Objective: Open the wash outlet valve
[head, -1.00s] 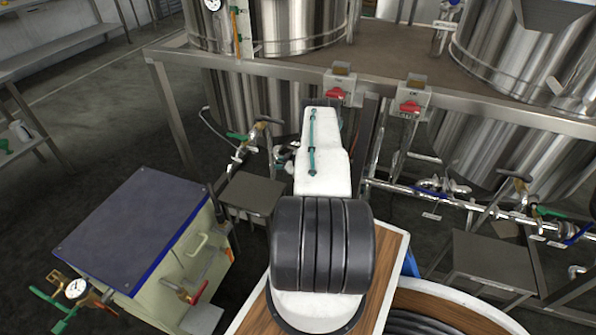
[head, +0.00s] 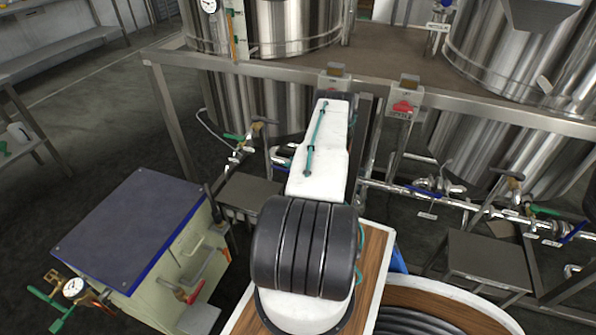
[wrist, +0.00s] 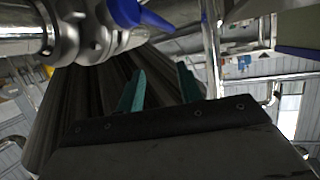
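In the wrist view a blue lever handle (wrist: 140,14) sits on a steel pipe fitting (wrist: 88,28) at the upper left. My gripper (wrist: 160,85) has two teal fingers spread apart with nothing between them. The blue handle is above and left of the fingers, and they do not appear to touch it. In the head view my arm hides the gripper. A valve with a green handle (head: 234,137) shows left of my arm, and blue-handled valves (head: 425,190) and (head: 574,231) show to the right. I cannot read which one is the wash outlet.
Large steel tanks (head: 286,25) stand behind a metal frame rail (head: 260,70). A cabinet with a dark top (head: 135,225) is at left. Low grey steps (head: 250,193) and (head: 488,255) stand before the pipes.

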